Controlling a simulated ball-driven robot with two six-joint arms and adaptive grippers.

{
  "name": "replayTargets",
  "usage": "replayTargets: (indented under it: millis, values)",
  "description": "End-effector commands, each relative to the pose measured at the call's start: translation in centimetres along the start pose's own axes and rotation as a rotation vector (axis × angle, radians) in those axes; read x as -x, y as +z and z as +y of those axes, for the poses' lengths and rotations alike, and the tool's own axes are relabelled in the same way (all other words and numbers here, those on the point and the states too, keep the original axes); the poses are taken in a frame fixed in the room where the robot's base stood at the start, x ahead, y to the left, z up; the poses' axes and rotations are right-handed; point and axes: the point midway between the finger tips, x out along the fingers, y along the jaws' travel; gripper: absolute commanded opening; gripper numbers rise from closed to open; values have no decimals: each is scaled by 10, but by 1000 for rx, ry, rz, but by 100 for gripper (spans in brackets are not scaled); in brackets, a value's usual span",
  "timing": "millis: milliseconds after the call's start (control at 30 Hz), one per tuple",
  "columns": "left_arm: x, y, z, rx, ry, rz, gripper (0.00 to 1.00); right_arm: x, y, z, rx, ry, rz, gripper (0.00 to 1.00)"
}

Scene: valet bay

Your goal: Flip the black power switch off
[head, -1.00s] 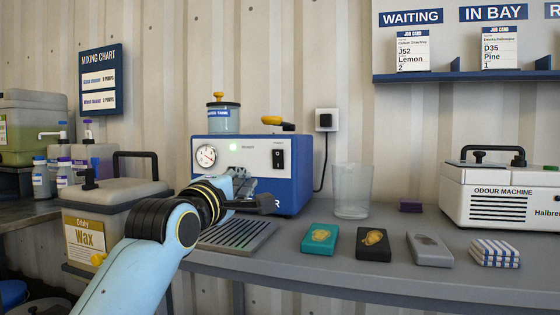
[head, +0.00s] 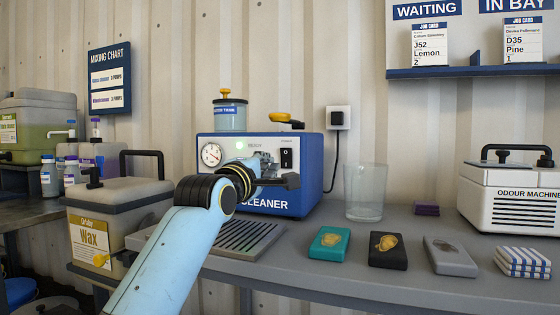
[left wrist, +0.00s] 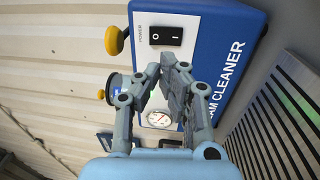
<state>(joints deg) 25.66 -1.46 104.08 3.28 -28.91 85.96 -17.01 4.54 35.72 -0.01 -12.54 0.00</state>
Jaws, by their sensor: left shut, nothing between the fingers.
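The black power switch (head: 286,158) is on the white front panel of the blue steam cleaner (head: 312,165), at the panel's right side. It also shows in the left wrist view (left wrist: 166,36), marked with a circle and a line, just beyond my fingertips. My left gripper (head: 292,181) is shut and empty. In the head view its tips are just below the switch, in front of the panel. In the left wrist view the fingers (left wrist: 172,62) do not cover the switch; I cannot tell if they touch the panel. My right gripper is not in view.
A slotted drip tray (head: 244,238) lies in front of the cleaner. A clear glass (head: 365,192) stands to its right. Teal (head: 329,243), black (head: 388,249) and grey (head: 450,255) pads lie along the bench. A wax box (head: 125,205) is at left.

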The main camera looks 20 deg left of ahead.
Motion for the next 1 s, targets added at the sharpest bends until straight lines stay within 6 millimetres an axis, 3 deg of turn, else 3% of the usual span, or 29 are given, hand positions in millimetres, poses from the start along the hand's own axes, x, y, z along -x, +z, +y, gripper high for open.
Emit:
replayTargets:
  millis: [200, 400, 600, 1000]
  values:
    - [-47, 0, -1, 0, 1, 0, 0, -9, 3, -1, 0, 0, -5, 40]
    - [-75, 0, -1, 0, -1, 0, 0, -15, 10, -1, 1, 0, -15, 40]
    - [-85, 0, 0, 0, 1, 0, 0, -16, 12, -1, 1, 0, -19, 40]
    - [-86, 0, 3, 0, -9, 0, 0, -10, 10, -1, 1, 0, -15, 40]
